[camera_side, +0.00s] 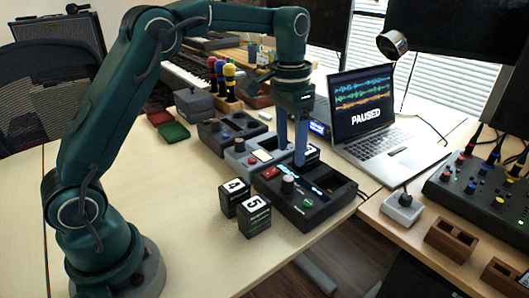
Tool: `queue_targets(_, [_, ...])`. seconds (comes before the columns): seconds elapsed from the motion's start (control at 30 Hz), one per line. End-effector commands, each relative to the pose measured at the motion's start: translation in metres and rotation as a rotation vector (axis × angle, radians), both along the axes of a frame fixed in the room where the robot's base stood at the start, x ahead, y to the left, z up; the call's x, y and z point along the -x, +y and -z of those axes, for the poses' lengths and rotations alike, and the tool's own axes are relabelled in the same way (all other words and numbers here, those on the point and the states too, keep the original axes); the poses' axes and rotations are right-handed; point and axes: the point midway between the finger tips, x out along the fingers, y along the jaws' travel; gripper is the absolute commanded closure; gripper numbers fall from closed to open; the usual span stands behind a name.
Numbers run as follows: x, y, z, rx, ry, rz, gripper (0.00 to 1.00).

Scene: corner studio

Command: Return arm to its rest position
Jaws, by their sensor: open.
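My green arm reaches from its base at the lower left up and over to the right. My gripper (291,154) points straight down with two blue fingers set apart, open. I see nothing held between them. The fingertips overlap in the picture with the grey pedal-like box (240,160) and the dark device (318,212) in front of it. I cannot tell whether they touch either one.
An open laptop (372,151) reads PAUSED. A mixer (480,190) is at right.

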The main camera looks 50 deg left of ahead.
Motion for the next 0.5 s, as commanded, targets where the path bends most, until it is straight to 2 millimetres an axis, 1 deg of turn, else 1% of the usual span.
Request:
queue_targets(0.03, [0.002,-0.001,-0.014,-0.002,-0.032,0.003,0.36])
queue_targets(0.1, [0.011,-0.003,-0.032,-0.004,-0.069,0.007,0.36])
queue_targets(0.23, [0.036,-0.006,-0.062,-0.009,-0.144,0.006,0.36])
queue_targets(0.3, [0.051,-0.008,-0.074,-0.01,-0.181,0.0,0.36])
queue_targets(0.4, [0.074,-0.01,-0.085,-0.01,-0.234,-0.011,0.36])
queue_targets(0.5, [0.098,-0.012,-0.09,-0.01,-0.285,-0.027,0.36])
